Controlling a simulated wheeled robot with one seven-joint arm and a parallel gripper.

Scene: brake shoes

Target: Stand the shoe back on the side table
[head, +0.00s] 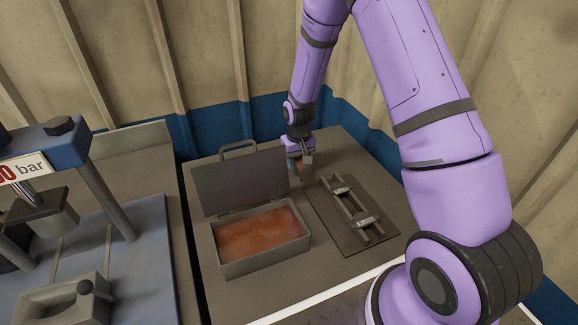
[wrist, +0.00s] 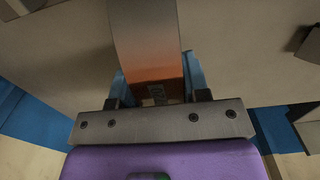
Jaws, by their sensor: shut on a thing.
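The shoe (wrist: 150,35) is a curved strip, grey at the far part and orange-brown near the jaws, with a small printed label by the grip. My gripper (wrist: 157,88) is shut on it, with a blue finger on either side. The shoe is mostly hidden there. I cannot tell whether it touches the table.
An open grey metal box (head: 265,265) with orange-brown contents stands on the side table, lid raised. A dark plate with a two-rail rack (head: 350,213) lies to its right. A press (head: 95,190) stands on the left bench. Corrugated walls close off the back.

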